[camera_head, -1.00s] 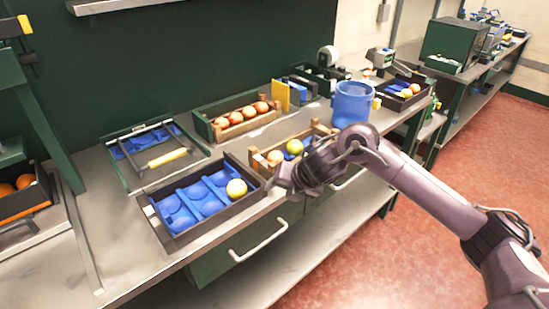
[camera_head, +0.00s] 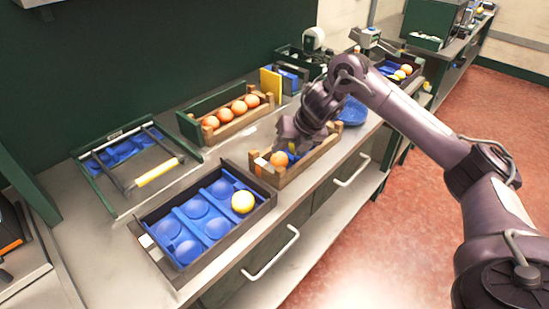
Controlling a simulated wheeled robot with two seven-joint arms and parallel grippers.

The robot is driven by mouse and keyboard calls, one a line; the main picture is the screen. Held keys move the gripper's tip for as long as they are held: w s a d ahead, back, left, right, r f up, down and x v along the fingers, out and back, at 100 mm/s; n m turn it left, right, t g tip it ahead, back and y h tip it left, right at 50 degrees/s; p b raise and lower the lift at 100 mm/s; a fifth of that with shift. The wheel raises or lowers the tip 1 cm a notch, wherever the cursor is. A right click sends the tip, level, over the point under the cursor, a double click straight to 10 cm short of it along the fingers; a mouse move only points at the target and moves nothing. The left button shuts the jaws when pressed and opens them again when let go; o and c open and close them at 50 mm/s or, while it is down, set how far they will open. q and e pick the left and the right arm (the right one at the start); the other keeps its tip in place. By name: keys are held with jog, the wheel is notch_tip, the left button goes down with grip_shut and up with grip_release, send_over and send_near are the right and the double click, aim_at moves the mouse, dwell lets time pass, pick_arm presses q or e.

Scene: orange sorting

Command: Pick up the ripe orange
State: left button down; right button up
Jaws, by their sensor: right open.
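A ripe orange (camera_head: 279,159) sits in the small wooden crate (camera_head: 297,172) near the bench's front edge. My right gripper (camera_head: 291,146) reaches down over this crate, just right of the orange. Its jaws are open, and its fingertips are hard to make out. The gripper covers part of the crate's inside; a little blue and yellow shows beneath it. I cannot tell whether the fingers touch any fruit. My left gripper is out of view.
A longer wooden crate (camera_head: 236,127) behind holds several oranges. A blue bucket (camera_head: 352,112) stands right of my gripper, partly hidden. A frame with a yellow handle (camera_head: 157,172) lies left.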

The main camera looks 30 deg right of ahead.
aim_at(283, 157)
jog(key=shift+p+x, duration=0.35)
jog(key=shift+x, duration=0.5)
jog(key=x, duration=0.2)
jog(key=shift+w+f+p, duration=0.2)
jog(key=shift+f+p, duration=0.1)
jog(key=shift+f, duration=0.05)
jog(key=shift+a+f, duration=0.1)
jog(key=shift+f, duration=0.45)
jog(key=shift+w+f, duration=0.15)
jog(key=shift+w, duration=0.05)
jog(key=c, duration=0.6)
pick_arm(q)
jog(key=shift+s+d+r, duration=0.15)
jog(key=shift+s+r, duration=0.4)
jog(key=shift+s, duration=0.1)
pick_arm(e)
jog(key=shift+c, duration=0.2)
